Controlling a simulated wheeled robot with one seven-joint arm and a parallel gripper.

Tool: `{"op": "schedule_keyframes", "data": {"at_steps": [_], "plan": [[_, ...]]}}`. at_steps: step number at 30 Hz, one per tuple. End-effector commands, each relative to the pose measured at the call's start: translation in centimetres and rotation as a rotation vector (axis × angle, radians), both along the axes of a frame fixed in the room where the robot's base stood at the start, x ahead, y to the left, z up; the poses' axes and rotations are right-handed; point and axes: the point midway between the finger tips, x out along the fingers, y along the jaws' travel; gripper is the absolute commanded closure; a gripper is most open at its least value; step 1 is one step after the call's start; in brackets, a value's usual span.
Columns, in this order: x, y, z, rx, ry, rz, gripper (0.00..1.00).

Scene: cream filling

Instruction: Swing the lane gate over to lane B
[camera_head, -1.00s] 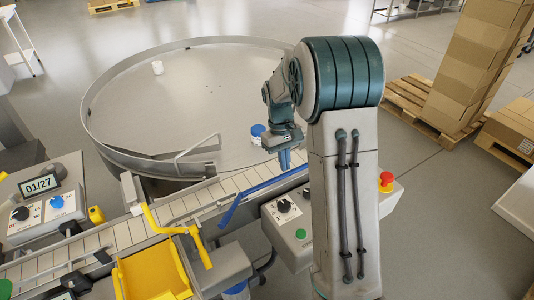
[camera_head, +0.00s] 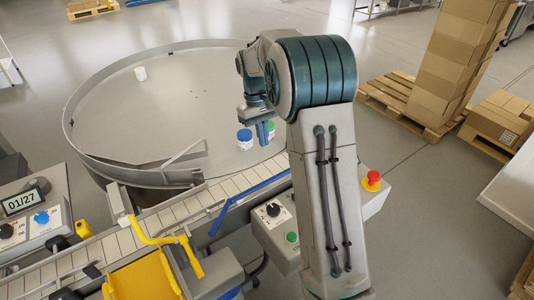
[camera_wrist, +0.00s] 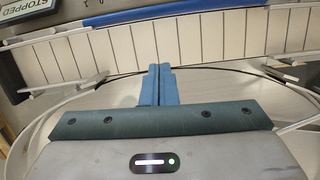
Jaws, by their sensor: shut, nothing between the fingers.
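My gripper (camera_head: 265,133) hangs over the near right part of the round table, just right of a blue-lidded jar, with nothing held. In the wrist view its two blue fingers (camera_wrist: 159,84) are together, pointing at the slatted conveyor (camera_wrist: 230,38). A yellow cranked bar (camera_head: 155,239) crosses the conveyor in the head view, left of and well apart from my gripper. A blue bar (camera_head: 248,202) runs along the conveyor's near side; a blue strip also shows in the wrist view (camera_wrist: 150,14). I cannot tell which bar is the lane gate, or read lane marks.
The round table (camera_head: 110,110) has a raised rim. It holds a white jar (camera_head: 140,73), the blue-lidded jar (camera_head: 244,139) and a green-lidded jar (camera_head: 271,127). A control box with a red button (camera_head: 372,180) stands right of the conveyor. A display (camera_head: 22,201) reads 01/27.

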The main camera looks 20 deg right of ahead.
Motion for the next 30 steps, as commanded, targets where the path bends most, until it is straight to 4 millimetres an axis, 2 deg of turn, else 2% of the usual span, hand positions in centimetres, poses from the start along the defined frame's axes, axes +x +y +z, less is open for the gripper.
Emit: {"op": "schedule_keyframes", "data": {"at_steps": [3, 9, 22, 26, 30], "plan": [[0.5, 0.4, 1.8, 0.000, -0.002, 0.004, 1.00], [0.7, 0.3, 3.2, 0.001, 0.000, 0.001, 1.00], [0.7, 0.2, 3.3, 0.001, 0.000, -0.001, 1.00], [-0.9, 0.3, 4.7, 0.002, -0.035, -0.015, 1.00], [-4.1, 0.6, 6.4, 0.005, -0.094, -0.041, 1.00]]}}
